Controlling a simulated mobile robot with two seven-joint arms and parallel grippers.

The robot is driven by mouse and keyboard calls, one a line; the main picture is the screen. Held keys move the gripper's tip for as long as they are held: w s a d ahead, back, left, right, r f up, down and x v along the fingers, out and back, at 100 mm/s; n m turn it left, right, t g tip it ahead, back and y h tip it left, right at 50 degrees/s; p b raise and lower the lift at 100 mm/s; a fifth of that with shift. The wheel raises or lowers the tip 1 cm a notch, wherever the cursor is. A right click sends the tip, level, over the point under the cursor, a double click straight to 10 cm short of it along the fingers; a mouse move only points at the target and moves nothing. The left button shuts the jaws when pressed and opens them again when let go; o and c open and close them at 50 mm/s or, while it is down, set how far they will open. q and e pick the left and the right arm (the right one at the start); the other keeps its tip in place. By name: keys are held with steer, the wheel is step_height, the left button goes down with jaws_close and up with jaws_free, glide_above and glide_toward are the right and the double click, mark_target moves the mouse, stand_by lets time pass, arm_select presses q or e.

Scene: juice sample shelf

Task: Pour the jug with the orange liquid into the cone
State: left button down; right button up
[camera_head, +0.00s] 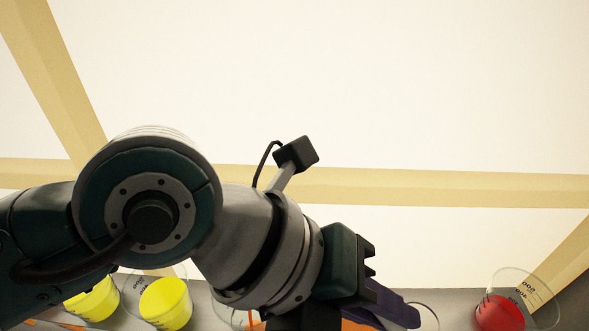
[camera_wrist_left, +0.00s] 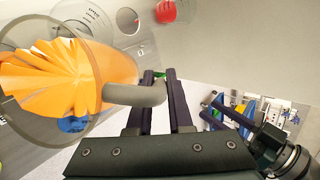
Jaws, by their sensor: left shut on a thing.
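My left gripper (camera_head: 415,317) is low in the head view. In the left wrist view its two dark fingers (camera_wrist_left: 160,98) are shut on the grey handle (camera_wrist_left: 138,94) of the jug. The clear jug with the orange liquid (camera_wrist_left: 55,75) fills the left of that view, its liquid faceted and orange. In the head view only bits of orange (camera_head: 355,325) show below my wrist; my arm hides the rest. I cannot make out the cone for certain.
A clear container with red contents (camera_head: 499,314) stands at the right on a grey surface. Two containers with yellow contents (camera_head: 165,303) stand at the left. Clear rims (camera_wrist_left: 82,15) show behind the jug. A cluster of coloured items (camera_wrist_left: 262,112) lies at the right of the wrist view.

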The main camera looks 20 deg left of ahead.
arm_select(q)
steer(key=shift+w+a+r+n+h+b, duration=0.15)
steer(key=shift+a+h+b, duration=0.45)
steer(key=shift+b, duration=1)
steer(key=shift+w+a+r+n+h+b, duration=0.2)
steer(key=shift+h+b, duration=0.6)
steer(key=shift+b, duration=0.8)
stand_by(4.8)
